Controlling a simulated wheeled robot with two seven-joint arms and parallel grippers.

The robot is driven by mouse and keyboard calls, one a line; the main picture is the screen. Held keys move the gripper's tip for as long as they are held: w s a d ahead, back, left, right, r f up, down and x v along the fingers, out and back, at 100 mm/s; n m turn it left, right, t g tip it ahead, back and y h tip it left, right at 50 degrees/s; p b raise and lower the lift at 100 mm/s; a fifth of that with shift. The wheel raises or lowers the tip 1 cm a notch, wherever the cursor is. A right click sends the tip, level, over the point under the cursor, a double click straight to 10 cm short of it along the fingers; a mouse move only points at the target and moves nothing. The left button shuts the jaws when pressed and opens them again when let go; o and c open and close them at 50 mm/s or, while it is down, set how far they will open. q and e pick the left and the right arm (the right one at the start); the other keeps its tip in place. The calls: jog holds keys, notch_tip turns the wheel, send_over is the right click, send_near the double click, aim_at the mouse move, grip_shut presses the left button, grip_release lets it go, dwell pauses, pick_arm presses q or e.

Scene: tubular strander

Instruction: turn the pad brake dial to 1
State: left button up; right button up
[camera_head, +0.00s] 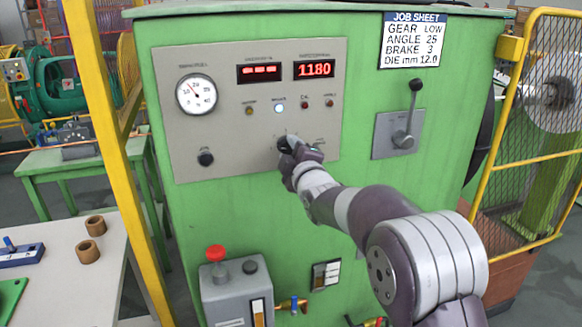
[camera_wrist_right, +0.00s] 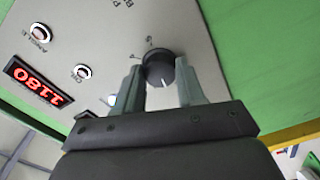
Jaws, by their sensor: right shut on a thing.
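The pad brake dial is a round black knob (camera_wrist_right: 159,66) on the grey panel in the right wrist view. A short white mark on its face points toward the lower right in that view. Small characters stand on the panel above it, too small to read surely. My right gripper (camera_wrist_right: 158,84) has one finger on each side of the dial and is shut on it. In the head view the right gripper (camera_head: 288,146) covers most of the dial, low in the middle of the panel. My left gripper is not in view.
A black knob (camera_head: 205,158) and a gauge (camera_head: 197,94) are left on the panel. A red display (camera_head: 314,69) reads 1180. A lever (camera_head: 404,137) stands to the right. A job sheet (camera_head: 413,40) reads brake 3. Yellow mesh guarding (camera_head: 538,130) bounds the right side.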

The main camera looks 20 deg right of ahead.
jog(key=n+b, duration=0.2)
jog(key=b, duration=0.1)
jog(key=shift+f+n, duration=0.25)
jog(key=shift+n, duration=0.15)
jog(key=shift+r+n+b, duration=0.25)
jog(key=shift+n+b, duration=0.45)
jog(key=shift+b, duration=0.1)
jog(key=o, duration=0.9)
jog(key=shift+o, duration=0.7)
jog(key=shift+w, duration=0.1)
